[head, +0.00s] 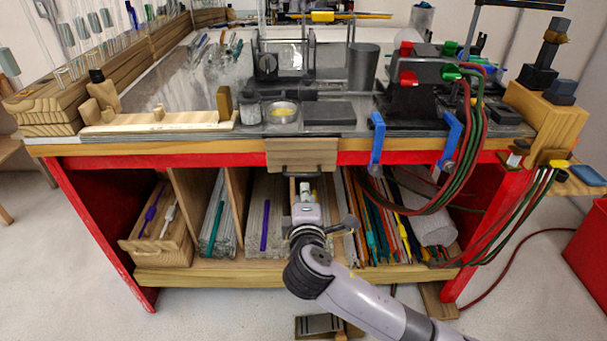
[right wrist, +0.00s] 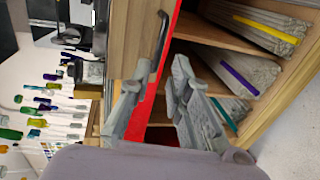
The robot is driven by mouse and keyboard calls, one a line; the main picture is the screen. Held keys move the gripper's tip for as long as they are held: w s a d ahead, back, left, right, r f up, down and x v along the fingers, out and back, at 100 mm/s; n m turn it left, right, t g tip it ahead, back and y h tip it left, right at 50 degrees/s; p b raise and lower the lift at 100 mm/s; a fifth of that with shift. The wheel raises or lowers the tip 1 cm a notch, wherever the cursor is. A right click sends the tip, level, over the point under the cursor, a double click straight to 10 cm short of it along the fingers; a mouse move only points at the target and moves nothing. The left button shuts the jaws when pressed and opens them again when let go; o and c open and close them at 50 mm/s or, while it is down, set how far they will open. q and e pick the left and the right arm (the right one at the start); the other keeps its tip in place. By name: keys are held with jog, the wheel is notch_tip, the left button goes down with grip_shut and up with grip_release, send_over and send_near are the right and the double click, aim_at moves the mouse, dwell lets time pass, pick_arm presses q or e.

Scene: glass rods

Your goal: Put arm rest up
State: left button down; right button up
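The arm rest appears to be the wooden board (head: 302,152) at the middle of the bench's front edge, with a dark bar handle (head: 303,170) at its lower edge. In the right wrist view the board (right wrist: 131,45) fills the upper middle, with the black handle (right wrist: 163,42) along its side. My right gripper (head: 305,186) is just below the handle in the head view. In the right wrist view its fingers (right wrist: 155,82) are apart, with nothing seen held between them. The handle is close to the fingertips; contact is unclear. My left gripper is not in view.
The red-framed workbench (head: 200,160) has a shelf of glass rods below. Its top holds a tin (head: 282,112), a dark block (head: 329,113) and a torch (head: 415,85). Blue clamps (head: 377,143) and hanging hoses (head: 480,130) are to the right.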

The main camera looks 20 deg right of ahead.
aim_at(304, 175)
jog(key=x, duration=1.1)
jog(key=shift+w+f, duration=0.1)
jog(key=shift+c, duration=0.2)
grip_shut()
